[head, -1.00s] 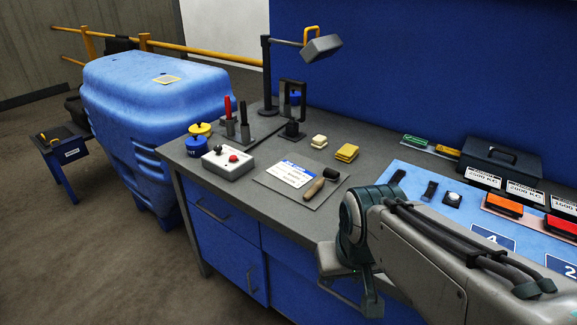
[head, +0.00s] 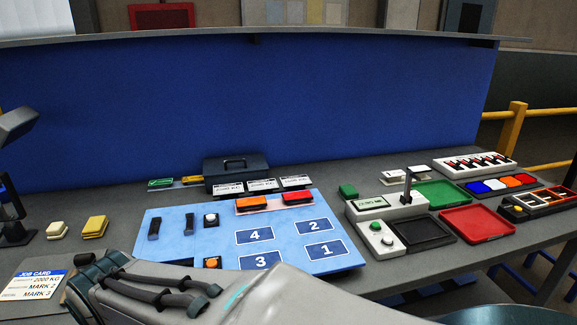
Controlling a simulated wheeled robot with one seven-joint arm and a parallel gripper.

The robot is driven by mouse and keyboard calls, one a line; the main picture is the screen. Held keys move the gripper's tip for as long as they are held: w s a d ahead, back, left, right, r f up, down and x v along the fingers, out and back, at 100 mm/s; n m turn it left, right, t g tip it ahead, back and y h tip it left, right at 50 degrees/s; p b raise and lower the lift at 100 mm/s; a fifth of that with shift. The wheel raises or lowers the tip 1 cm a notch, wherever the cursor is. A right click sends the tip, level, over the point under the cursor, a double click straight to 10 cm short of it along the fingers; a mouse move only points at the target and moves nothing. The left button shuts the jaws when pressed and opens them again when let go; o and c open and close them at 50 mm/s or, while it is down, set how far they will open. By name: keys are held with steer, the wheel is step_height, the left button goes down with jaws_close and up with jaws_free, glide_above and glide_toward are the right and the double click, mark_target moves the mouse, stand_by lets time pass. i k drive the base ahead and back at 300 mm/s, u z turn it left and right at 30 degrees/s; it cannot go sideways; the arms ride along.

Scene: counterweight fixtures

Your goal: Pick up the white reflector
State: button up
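A white reflector (head: 496,184) appears to be the small white piece in a dark strip tray (head: 470,195) at the right of the bench. It lies in a row between a blue piece (head: 479,187) and an orange piece (head: 513,182), with a red piece (head: 526,178) at the row's right end. My arm crosses the bottom of the head view, far to the left of this tray and nearer to me. My gripper's fingers do not show in the head view.
A blue board (head: 190,260) with numbered spots lies mid-bench, holding orange (head: 251,204) and red (head: 298,198) blocks. A white rack (head: 462,165) stands behind.

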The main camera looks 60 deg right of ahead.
mark_target(421, 168)
steer(key=z, duration=2.95)
steer(key=k, duration=1.05)
steer(key=z, duration=0.75)
steer(key=i, duration=0.3)
steer(key=z, duration=0.55)
steer(key=i, duration=2.8)
steer(key=u, duration=1.65)
steer(key=i, duration=0.7)
steer(key=u, duration=0.7)
